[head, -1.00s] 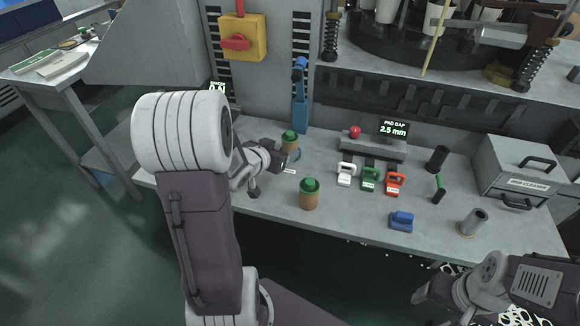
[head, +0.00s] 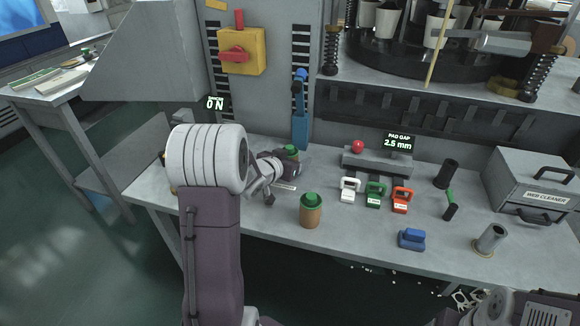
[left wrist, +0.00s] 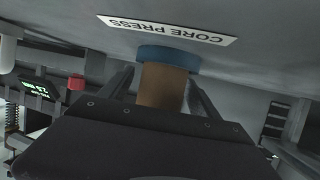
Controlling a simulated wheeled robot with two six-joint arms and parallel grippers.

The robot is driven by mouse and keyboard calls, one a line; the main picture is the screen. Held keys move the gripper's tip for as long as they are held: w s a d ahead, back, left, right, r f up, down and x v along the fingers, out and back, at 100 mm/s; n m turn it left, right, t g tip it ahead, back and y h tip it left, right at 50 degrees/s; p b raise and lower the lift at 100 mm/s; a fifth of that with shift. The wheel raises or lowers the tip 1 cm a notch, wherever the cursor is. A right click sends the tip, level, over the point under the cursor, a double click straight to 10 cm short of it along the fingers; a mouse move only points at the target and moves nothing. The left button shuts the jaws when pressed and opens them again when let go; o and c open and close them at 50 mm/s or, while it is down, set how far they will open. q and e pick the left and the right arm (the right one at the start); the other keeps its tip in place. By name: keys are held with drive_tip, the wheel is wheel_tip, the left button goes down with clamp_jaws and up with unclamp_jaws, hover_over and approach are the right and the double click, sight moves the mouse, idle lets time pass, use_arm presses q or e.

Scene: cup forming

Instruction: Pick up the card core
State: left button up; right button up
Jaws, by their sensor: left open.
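A brown card core with a green top (head: 291,152) stands at the back of the bench, mostly hidden behind my left gripper (head: 297,168). In the left wrist view, tilted nearly upside down, the brown core (left wrist: 164,86) stands in a blue ring (left wrist: 168,56) beside a CORE PRESS label (left wrist: 168,30). My left gripper (left wrist: 163,92) is open, with a finger on each side of the core. Contact cannot be told. A second brown core with a green top (head: 311,211) stands nearer the bench's front edge. My right gripper's fingers are out of view; only part of that arm shows.
White (head: 349,190), green (head: 376,194) and orange (head: 401,200) handled blocks stand before the PAD GAP display (head: 398,142). A blue block (head: 411,239), metal tube (head: 490,238) and WEB CLEANER box (head: 541,185) are to the right. A blue lever (head: 301,115) rises behind the core.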

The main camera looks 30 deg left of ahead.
sight(290, 147)
use_arm(q)
drive_tip(key=shift+w+f, duration=0.1)
drive_tip(key=shift+w, duration=0.15)
drive_tip(key=shift+s, duration=0.1)
drive_tip(key=shift+c, duration=0.3)
clamp_jaws()
drive_tip(key=shift+r, duration=0.25)
drive_tip(key=shift+r+p, duration=0.3)
drive_tip(key=shift+p, duration=0.05)
wheel_tip(290, 147, up, 4)
drive_tip(key=shift+f+p, duration=0.15)
drive_tip(key=shift+p, duration=1)
drive_tip(key=s+d+r, duration=0.1)
drive_tip(key=d+r, duration=0.2)
drive_tip(key=d, duration=0.2)
drive_tip(key=s+d+r+p, duration=0.1)
drive_tip(key=d+r, duration=0.2)
drive_tip(key=d, duration=0.3)
drive_tip(key=shift+s+d+r, duration=0.2)
